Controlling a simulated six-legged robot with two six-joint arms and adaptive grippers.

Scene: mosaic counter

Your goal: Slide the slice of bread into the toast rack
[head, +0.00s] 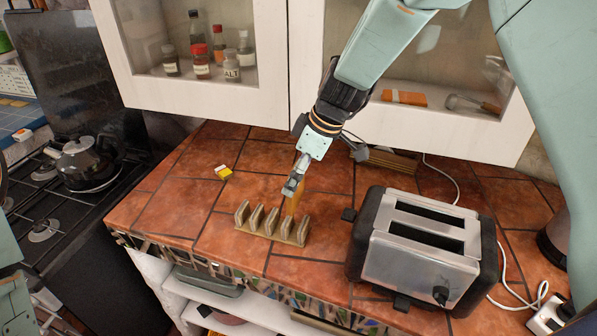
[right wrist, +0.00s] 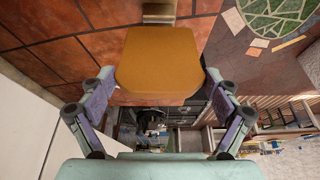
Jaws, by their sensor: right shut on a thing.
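The slice of bread (right wrist: 158,65) is orange-brown and fills the middle of the right wrist view. In the head view it shows nearly edge-on as a narrow strip (head: 294,201). My right gripper (head: 293,187) is shut on the slice, with one finger at each side. The toast rack (head: 270,232) is a beige base with several upright dividers, standing on the tiled counter. The slice's lower end is by the rack's right part; I cannot tell whether it is inside a slot. A bit of the rack (right wrist: 158,12) shows beyond the slice in the wrist view.
A steel toaster (head: 425,250) stands right of the rack, with a white cable behind it. A cabinet (head: 210,45) hangs above the back. The counter (head: 165,205) left of the rack is clear.

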